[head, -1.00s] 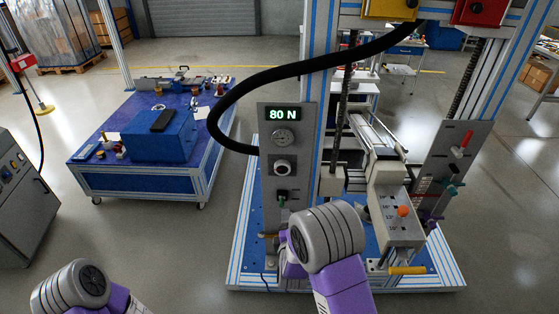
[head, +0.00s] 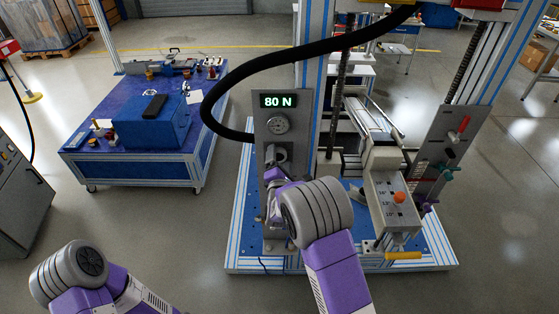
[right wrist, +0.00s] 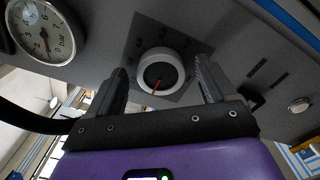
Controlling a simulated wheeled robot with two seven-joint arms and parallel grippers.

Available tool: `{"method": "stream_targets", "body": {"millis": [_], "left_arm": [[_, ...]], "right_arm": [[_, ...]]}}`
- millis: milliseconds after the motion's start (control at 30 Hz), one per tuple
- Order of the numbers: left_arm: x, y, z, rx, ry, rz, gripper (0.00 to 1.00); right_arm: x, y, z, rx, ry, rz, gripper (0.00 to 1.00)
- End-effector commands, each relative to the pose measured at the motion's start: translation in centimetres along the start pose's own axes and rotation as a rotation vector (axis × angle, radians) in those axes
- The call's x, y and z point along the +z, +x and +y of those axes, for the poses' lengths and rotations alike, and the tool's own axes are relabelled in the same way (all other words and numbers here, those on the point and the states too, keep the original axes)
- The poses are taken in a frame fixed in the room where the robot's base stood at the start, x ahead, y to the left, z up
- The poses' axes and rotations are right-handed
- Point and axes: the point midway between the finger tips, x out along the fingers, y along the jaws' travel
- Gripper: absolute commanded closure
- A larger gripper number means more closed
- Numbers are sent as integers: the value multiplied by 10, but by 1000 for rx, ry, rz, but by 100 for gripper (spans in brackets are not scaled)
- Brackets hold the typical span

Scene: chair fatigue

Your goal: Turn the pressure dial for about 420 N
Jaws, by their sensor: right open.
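The pressure dial (right wrist: 161,70) is a round white-rimmed knob with a dark face and a red pointer, seen in the right wrist view on a dark square scale plate (right wrist: 188,48). The pointer points down and slightly left in that view. My right gripper (right wrist: 162,66) is open, its two fingers on either side of the dial, with gaps visible. In the head view my right gripper (head: 273,163) is at the control panel (head: 263,113) and largely hides the dial. The display (head: 278,101) reads 80 N. My left gripper is out of view; only its arm shows.
A round gauge (head: 278,124) sits above the dial and shows in the right wrist view (right wrist: 45,30). A thick black hose (head: 235,73) arches left of the panel. A lever box with an orange knob (head: 399,197) stands right. A blue table (head: 92,171) is at left.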

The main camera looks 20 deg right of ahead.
Motion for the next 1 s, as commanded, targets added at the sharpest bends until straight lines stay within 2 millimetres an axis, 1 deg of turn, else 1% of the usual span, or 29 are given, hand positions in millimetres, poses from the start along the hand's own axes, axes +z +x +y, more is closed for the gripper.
{"method": "stream_targets", "body": {"millis": [267, 300, 367, 600, 633, 667, 833, 1000], "left_arm": [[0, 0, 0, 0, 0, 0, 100], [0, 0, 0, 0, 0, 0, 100], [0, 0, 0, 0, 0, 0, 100], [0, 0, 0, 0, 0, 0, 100], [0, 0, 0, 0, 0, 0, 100], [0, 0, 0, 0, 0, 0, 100], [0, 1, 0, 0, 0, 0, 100], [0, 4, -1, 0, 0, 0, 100]], "right_arm": [[0, 2, 0, 0, 0, 1, 16], [0, 2, 0, 0, 1, 1, 19], [0, 2, 0, 0, 1, 1, 28], [0, 2, 0, 0, 1, 1, 65], [0, 2, 0, 0, 1, 1, 70], [0, 2, 0, 0, 1, 1, 72], [0, 2, 0, 0, 11, 1, 72], [-1, 2, -1, 0, 60, 1, 72]]}}
